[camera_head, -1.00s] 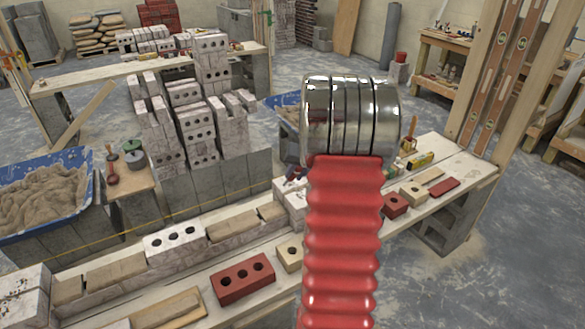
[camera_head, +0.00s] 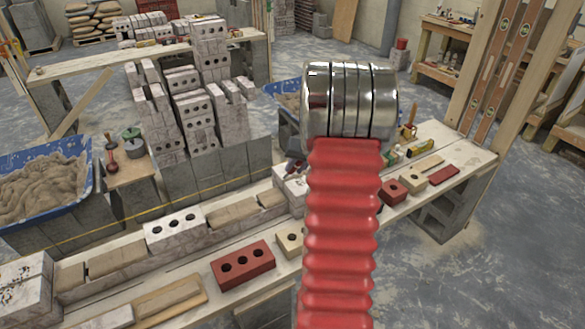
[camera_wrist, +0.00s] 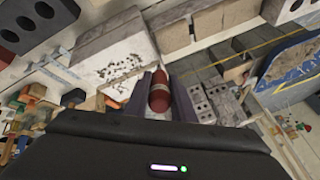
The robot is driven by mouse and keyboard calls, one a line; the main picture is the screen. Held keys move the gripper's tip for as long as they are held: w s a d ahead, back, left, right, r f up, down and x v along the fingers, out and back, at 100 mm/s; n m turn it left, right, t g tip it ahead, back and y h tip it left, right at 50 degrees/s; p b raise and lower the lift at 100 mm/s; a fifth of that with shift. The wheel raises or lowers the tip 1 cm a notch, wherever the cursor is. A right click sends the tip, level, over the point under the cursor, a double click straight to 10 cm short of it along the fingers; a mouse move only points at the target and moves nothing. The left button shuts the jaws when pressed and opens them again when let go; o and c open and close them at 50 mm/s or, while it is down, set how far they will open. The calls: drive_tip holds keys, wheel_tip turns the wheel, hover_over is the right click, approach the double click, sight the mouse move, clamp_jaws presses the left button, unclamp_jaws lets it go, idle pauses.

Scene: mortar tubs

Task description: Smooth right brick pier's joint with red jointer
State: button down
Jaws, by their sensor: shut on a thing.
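The red jointer (camera_wrist: 159,97), seen by its red handle with a pale band, is held between the two dark fingers of my gripper (camera_wrist: 158,88) in the wrist view. Its working end is hidden. The right brick pier (camera_wrist: 108,58) is the whitish block with dark specks just beyond the fingers. I cannot tell whether the jointer touches it. In the head view the pier (camera_head: 291,192) shows only partly, beside my red arm, which hides the rest and my gripper.
A blue mortar tub (camera_head: 40,195) stands at left. The left pier (camera_head: 22,285) is at lower left, with a wall course between the piers. A red brick (camera_head: 243,265) lies on the plank in front. Stacked bricks (camera_head: 190,100) stand behind.

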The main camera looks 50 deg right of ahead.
drive_tip(key=shift+f, duration=0.65)
idle(1.4)
drive_tip(key=shift+d, duration=0.1)
drive_tip(key=shift+s+d+r, duration=0.1)
drive_tip(key=shift+s+d, duration=0.1)
drive_tip(key=shift+d, duration=0.3)
drive_tip(key=shift+s+d+r, duration=0.1)
drive_tip(key=shift+s+d, duration=0.05)
drive_tip(key=shift+d, duration=0.3)
drive_tip(key=shift+d, duration=0.15)
drive_tip(key=shift+s+d+f, duration=0.1)
drive_tip(key=shift+s+d, duration=0.1)
drive_tip(key=shift+d, duration=0.25)
drive_tip(key=shift+s+d+f, duration=0.1)
drive_tip(key=shift+s+d, duration=0.05)
drive_tip(key=shift+d, duration=0.4)
